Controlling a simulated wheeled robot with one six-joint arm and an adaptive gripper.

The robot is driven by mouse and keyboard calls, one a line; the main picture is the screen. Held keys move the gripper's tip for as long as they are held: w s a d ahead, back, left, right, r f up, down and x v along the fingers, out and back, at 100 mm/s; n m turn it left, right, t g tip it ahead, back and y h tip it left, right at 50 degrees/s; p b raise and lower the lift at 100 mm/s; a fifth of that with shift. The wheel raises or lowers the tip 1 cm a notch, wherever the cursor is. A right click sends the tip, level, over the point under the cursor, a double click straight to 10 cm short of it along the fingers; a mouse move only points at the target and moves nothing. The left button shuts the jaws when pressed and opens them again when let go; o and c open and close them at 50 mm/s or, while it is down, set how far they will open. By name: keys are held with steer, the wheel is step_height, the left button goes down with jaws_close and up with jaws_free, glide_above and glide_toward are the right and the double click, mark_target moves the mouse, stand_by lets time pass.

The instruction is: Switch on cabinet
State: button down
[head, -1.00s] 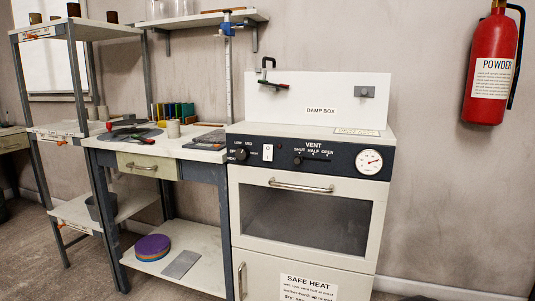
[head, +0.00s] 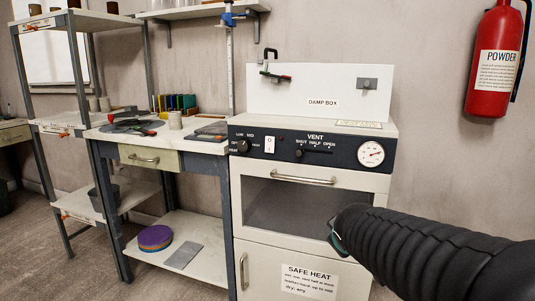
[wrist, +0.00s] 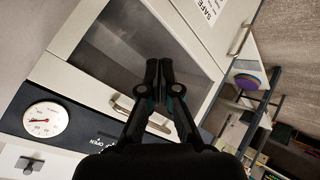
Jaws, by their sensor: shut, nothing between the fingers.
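The cabinet is a cream damp box (head: 262,207) with a dark window, a lower door and a dark control panel (head: 349,150). On the panel are a knob (head: 242,146) at the left, a white rocker switch (head: 269,145) marked 0 and I, a vent slider (head: 300,153) and a round gauge (head: 371,153). My gripper (wrist: 159,62) is shut and empty in the wrist view, in front of the window and door handle (wrist: 142,116). In the head view my arm enters at lower right, and its fingers are mostly hidden. The rocker switch is not visible in the wrist view.
A workbench (head: 172,143) with tools stands left of the cabinet, with a shelf rack (head: 100,22) beyond it. A red extinguisher (head: 494,62) hangs on the right wall. The cabinet's backboard (head: 290,92) carries hooks and a small grey plate. Open floor lies at lower left.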

steer(key=w+a+r+n+t+y, duration=0.5)
steer(key=w+r+n, duration=0.3)
steer(key=w, duration=0.3)
steer(key=a+r+n+t+y, duration=0.1)
steer(key=a+r+n+y, duration=0.3)
steer(key=a+r+n, duration=0.3)
steer(key=shift+s+a+n, duration=0.25)
steer(key=shift+a+n, duration=0.05)
glide_toward(266, 150)
steer(key=w+a, duration=0.1)
steer(key=a, duration=0.3)
steer(key=w, duration=0.2)
steer(key=w+d, duration=0.1)
steer(key=shift+w+d+f, duration=0.1)
steer(key=shift+w+f, duration=0.15)
steer(key=shift+w+d+f+p, duration=0.1)
steer(key=shift+w+d+p, duration=0.1)
steer(key=shift+w+p, duration=0.3)
steer(key=shift+w, duration=0.1)
